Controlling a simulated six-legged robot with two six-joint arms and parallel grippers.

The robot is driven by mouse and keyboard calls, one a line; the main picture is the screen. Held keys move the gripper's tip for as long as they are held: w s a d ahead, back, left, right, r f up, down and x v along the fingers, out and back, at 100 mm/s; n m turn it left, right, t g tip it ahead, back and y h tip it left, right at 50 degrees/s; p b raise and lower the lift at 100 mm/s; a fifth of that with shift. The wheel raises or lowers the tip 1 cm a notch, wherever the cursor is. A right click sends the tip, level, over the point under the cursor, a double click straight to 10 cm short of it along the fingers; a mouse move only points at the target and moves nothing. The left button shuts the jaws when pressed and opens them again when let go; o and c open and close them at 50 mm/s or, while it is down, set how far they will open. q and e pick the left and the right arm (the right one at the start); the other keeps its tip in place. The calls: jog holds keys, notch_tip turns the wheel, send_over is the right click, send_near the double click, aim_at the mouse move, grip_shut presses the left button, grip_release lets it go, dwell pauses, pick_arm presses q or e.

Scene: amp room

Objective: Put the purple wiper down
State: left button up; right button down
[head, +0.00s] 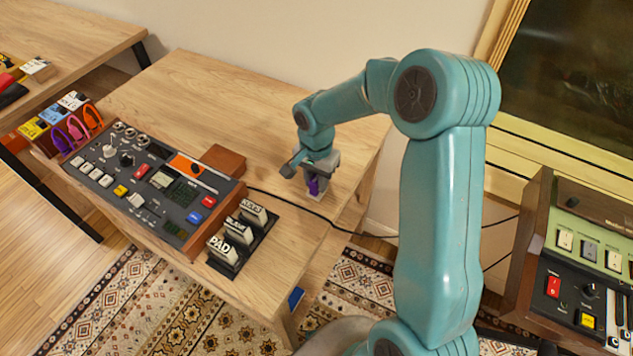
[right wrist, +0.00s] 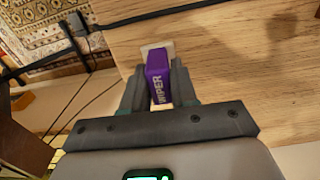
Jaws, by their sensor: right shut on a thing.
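The purple wiper (right wrist: 157,82) is a small block with "WIPER" lettered on its side and a pale end piece. My right gripper (right wrist: 158,90) is shut on it, with one finger on each side. In the head view the wiper (head: 314,186) shows below my right gripper (head: 316,178), over the right end of the wooden table (head: 280,125). Its pale end is at or close above the tabletop; I cannot tell whether it touches. My left gripper is not in view.
A mixer console (head: 150,185) and a rack of lettered pads (head: 240,235) stand left of the gripper. A brown block (head: 223,160) lies behind. A black cable (head: 300,210) crosses the table near the wiper. Bare wood lies behind the gripper. A keyboard unit (head: 580,260) stands at right.

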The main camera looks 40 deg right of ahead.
jog(key=shift+w+f, duration=0.1)
jog(key=shift+f, duration=0.6)
jog(key=shift+r, duration=0.1)
jog(key=c, duration=1.3)
grip_release()
jog(key=shift+f, duration=0.25)
jog(key=o, duration=0.4)
jog(key=shift+r, duration=0.1)
